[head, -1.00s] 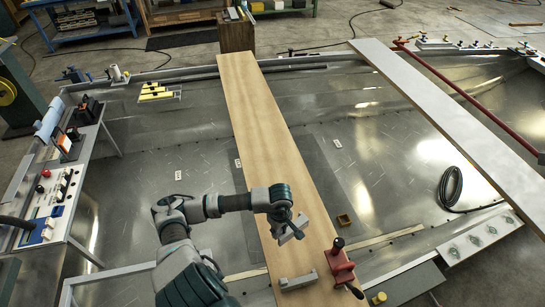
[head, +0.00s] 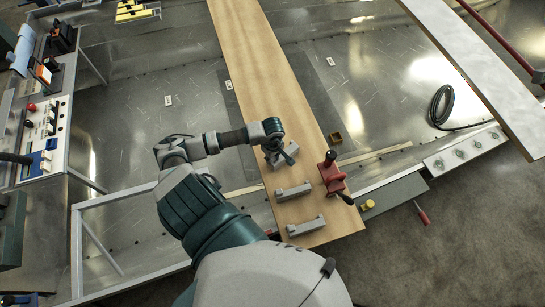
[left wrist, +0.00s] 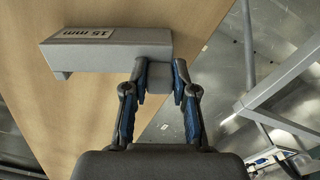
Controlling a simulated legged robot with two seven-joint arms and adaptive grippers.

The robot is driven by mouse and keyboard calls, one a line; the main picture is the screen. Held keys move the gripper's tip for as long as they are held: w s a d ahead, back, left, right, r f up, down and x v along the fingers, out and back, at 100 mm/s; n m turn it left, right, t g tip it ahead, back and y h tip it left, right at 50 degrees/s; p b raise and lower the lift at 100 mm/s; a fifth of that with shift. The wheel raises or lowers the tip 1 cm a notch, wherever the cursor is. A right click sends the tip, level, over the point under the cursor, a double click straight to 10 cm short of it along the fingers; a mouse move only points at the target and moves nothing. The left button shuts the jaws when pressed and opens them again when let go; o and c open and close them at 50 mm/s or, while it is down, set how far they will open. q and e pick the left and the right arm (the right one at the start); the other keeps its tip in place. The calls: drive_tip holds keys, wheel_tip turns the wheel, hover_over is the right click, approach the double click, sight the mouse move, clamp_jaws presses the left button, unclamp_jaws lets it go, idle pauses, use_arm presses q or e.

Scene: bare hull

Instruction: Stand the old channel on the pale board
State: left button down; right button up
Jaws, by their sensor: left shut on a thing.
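My left gripper (head: 273,155) is over the near part of the pale wooden board (head: 250,75). It is shut on a grey channel (head: 288,156); in the left wrist view this channel (left wrist: 105,50) has a "15 mm" label and reaches left from between the fingertips (left wrist: 160,78). I cannot tell whether it touches the board. Two more grey channels lie on the board nearer me: one (head: 293,191) just below the gripper and another (head: 306,226) by the board's near end. No mark shows which channel is old. My right gripper is out of view.
A red clamp-like tool (head: 332,173) stands at the board's right edge, with a small brown square piece (head: 335,138) beyond it. A pale grey plank (head: 490,80) lies at the right. A black cable coil (head: 441,105) and a control panel (head: 42,135) flank the metal floor.

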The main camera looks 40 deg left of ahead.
use_arm(q)
drive_tip(key=c, duration=0.9)
unclamp_jaws()
drive_tip(key=shift+r, duration=0.1)
wheel_tip(320, 180, up, 12)
drive_tip(key=shift+f, duration=0.1)
